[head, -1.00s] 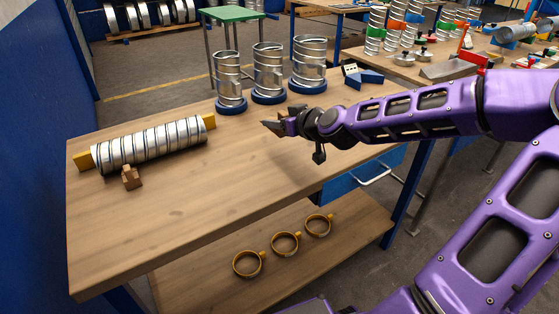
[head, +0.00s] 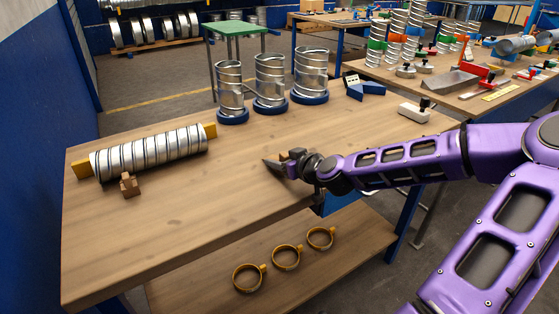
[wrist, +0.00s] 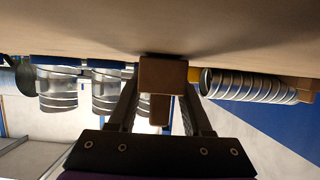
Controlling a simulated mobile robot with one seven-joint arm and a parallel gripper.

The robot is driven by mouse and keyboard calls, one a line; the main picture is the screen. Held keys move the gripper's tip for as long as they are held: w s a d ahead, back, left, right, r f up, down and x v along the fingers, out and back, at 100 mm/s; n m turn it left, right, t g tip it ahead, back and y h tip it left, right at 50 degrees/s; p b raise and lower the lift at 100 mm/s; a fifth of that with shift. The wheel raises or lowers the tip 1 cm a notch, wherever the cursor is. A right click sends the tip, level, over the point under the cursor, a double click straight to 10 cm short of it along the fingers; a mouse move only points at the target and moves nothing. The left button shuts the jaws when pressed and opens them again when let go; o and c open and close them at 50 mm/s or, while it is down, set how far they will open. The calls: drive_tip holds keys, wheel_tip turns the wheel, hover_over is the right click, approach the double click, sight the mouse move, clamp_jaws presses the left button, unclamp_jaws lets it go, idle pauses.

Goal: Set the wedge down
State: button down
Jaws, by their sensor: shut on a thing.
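A brown wooden wedge (wrist: 162,76) is between the fingers of my gripper (wrist: 160,98) in the wrist view, where the picture is upside down. It is close to the tabletop; I cannot tell whether it touches. Another brown wooden wedge (head: 129,185) stands against the front of the lying spiral duct (head: 150,152) at the left. The duct also shows in the wrist view (wrist: 250,86).
Several things stand at the back: three upright ducts (head: 271,80) on blue rings, a blue angled block (head: 366,89) and a white block with a black knob (head: 414,112). Three yellow-brown clamp rings (head: 286,257) lie on the lower shelf. The bench middle is clear.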

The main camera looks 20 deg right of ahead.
drive_tip(key=shift+f, duration=0.2)
drive_tip(key=shift+c, duration=1.7)
unclamp_jaws()
